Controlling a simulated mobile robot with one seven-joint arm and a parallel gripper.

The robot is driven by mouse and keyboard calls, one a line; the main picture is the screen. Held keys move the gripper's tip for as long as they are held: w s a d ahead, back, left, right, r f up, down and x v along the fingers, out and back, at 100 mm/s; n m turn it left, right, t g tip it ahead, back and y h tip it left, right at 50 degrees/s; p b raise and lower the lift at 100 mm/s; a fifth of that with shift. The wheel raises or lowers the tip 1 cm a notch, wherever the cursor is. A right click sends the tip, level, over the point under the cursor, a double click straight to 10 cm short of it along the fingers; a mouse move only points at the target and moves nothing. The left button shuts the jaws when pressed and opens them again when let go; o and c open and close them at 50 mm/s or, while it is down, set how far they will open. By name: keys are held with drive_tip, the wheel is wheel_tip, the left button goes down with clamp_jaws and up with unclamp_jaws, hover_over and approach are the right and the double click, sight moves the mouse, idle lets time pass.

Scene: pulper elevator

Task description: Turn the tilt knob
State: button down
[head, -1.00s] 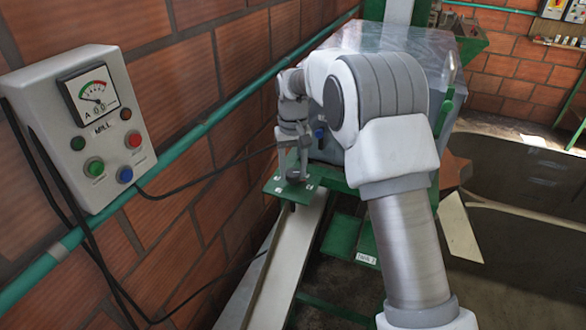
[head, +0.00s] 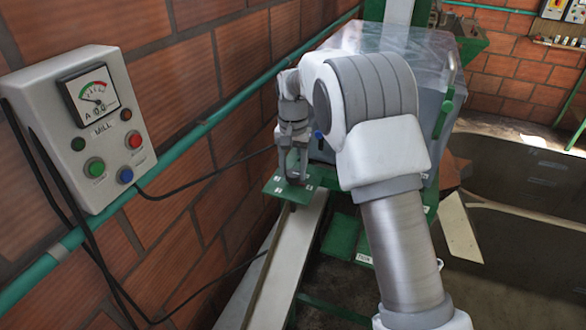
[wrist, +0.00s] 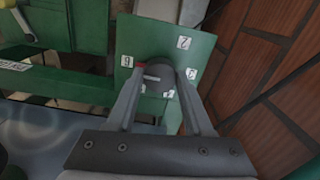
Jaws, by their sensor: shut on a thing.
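The tilt knob (wrist: 158,79) is a dark round knob with a light pointer bar and a red mark at its left side. It sits on a green plate (wrist: 128,40) with small white number labels around it. In the wrist view my gripper (wrist: 160,80) has one finger on each side of the knob and is shut on it. In the head view my gripper (head: 296,175) points down over the green plate (head: 277,188). There the fingers and my wrist mostly hide the knob.
A grey mill control box (head: 85,125) with a gauge and buttons hangs on the brick wall (head: 160,250) at left. A black cable (head: 205,175) runs from it towards the plate. A clear-covered machine (head: 400,45) stands close behind my arm.

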sight(293, 172)
drive_tip(key=shift+r, duration=0.1)
drive_tip(key=shift+c, duration=1.5)
unclamp_jaws()
wheel_tip(293, 172, up, 17)
drive_tip(key=shift+r, duration=0.15)
